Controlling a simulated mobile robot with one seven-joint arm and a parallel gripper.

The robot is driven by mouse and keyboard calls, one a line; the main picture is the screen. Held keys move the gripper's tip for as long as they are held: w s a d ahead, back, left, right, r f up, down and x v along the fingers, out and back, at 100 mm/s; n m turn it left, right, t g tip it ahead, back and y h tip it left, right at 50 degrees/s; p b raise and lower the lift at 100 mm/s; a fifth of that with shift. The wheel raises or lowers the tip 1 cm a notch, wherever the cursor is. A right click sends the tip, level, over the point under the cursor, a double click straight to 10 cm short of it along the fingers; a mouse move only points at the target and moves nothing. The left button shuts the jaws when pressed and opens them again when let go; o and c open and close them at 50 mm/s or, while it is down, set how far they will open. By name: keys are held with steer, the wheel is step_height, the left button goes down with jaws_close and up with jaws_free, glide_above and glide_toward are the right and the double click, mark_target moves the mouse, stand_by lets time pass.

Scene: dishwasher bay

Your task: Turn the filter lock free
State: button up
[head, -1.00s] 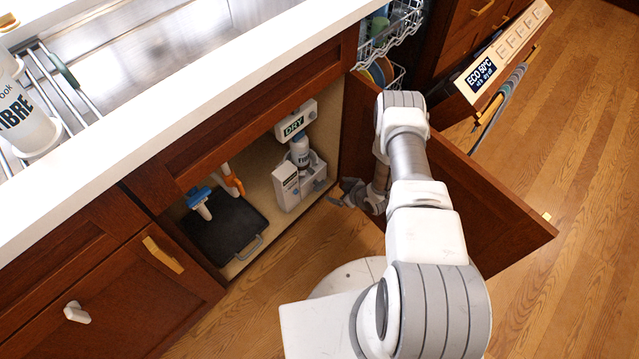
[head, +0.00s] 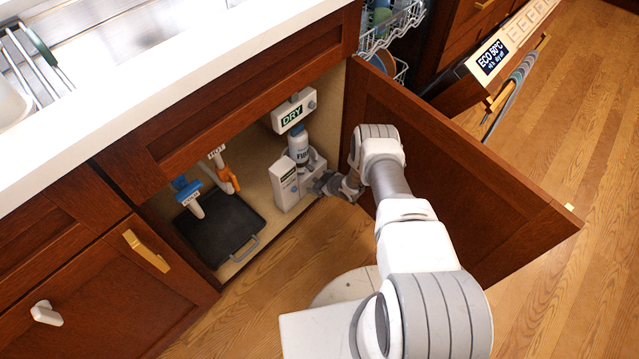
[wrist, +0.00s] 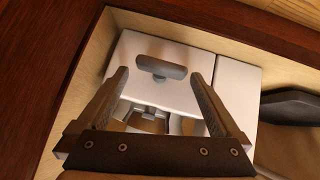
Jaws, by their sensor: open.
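My gripper (head: 326,185) is at the right front of the cabinet opening, beside the white caddy (head: 287,185) in the head view. In the wrist view my gripper (wrist: 160,76) has its two dark fingers spread and empty. The bar lies roughly crosswise and looks apart from both fingers. I cannot tell for sure that it is the filter lock. Below it, a darker opening with grey parts is partly hidden by the gripper.
A white DRY box (head: 293,111) hangs above. A black tray (head: 215,230), a HOT valve (head: 228,180) and a blue-white fitting (head: 188,196) are left. The open cabinet door (head: 470,190) stands right of my arm.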

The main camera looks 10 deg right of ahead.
steer(key=c, duration=1.3)
steer(key=shift+o, duration=0.2)
steer(key=shift+s+a+p, duration=0.1)
steer(key=shift+p, duration=0.3)
steer(key=shift+s+a+n+t+h+p, duration=0.15)
steer(key=shift+n+t+h+p, duration=0.15)
steer(key=shift+n+t+h, duration=0.3)
steer(key=shift+s+a+f+n+t+h+b, duration=0.1)
steer(key=shift+f+n+t+h+b, duration=0.15)
steer(key=shift+t+h, duration=0.2)
steer(key=shift+a+f+n+t+h+b, duration=0.1)
steer(key=shift+n+t+h+b, duration=0.1)
steer(key=shift+n+t+h, duration=0.85)
steer(key=shift+t+h, duration=0.1)
steer(key=shift+t, duration=0.2)
